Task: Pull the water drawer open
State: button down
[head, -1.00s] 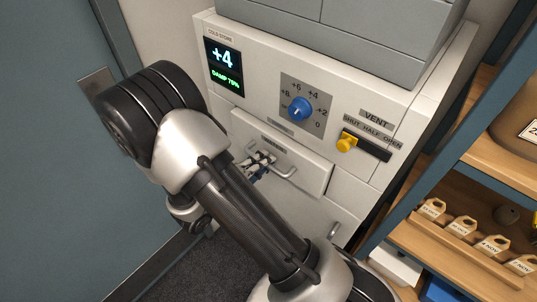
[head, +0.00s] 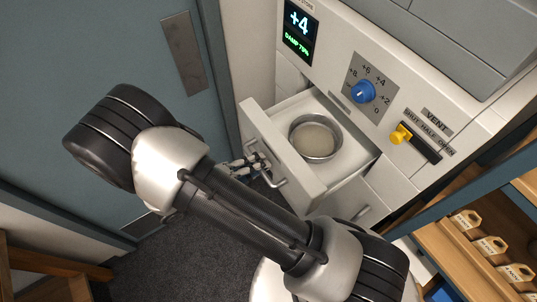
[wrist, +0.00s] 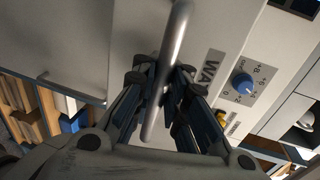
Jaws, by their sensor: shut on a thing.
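The water drawer (head: 278,178) is pulled out of the white cold store cabinet in the head view. A round metal bowl (head: 299,137) with pale contents stands inside it. My gripper (head: 262,163) is at the drawer's front, partly hidden by my arm. In the wrist view, my gripper (wrist: 161,85) is shut on the metal bar handle (wrist: 175,40), which runs between its fingers. The handle also shows in the head view (head: 279,182). A label beginning "WA" (wrist: 210,68) is on the drawer front.
Above the drawer are a display (head: 299,32) reading +4, a blue dial (head: 363,92) and a yellow vent slider (head: 400,135). A blue door (head: 110,60) stands at left. Wooden shelves (head: 450,255) with tagged items are at right. Dark floor is clear below the drawer.

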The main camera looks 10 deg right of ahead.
jog(key=shift+a+r, duration=0.15)
jog(key=shift+a, duration=0.05)
jog(key=c, duration=1.6)
grip_release()
jog(key=shift+s, duration=0.1)
jog(key=v, duration=1.2)
